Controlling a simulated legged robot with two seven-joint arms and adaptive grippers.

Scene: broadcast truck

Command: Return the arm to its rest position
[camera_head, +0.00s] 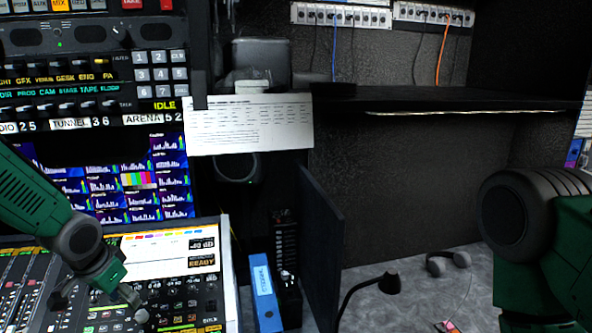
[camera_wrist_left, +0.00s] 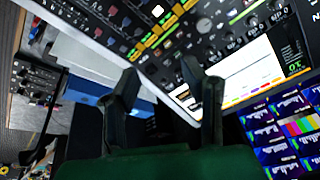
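My left arm (camera_head: 32,200), green and dark grey, comes in from the left in the head view. My left gripper (camera_head: 98,300) hangs over the mixing console (camera_head: 232,280), its two dark fingers spread apart with nothing between them. In the left wrist view the two fingers of the left gripper (camera_wrist_left: 163,98) show apart in front of the console's buttons and lit screen. I cannot tell how far above the console they are. My right arm (camera_head: 572,250) shows at the right edge as a dark round joint and green links; its gripper is out of view.
A blue binder (camera_head: 263,295) stands right of the console, beside a dark panel (camera_head: 322,250). A black gooseneck lamp (camera_head: 388,283) and headphones (camera_head: 449,262) are on the grey desk (camera_head: 410,305). A dark shelf (camera_head: 420,100) spans above. Screens (camera_head: 120,190) stand behind the console.

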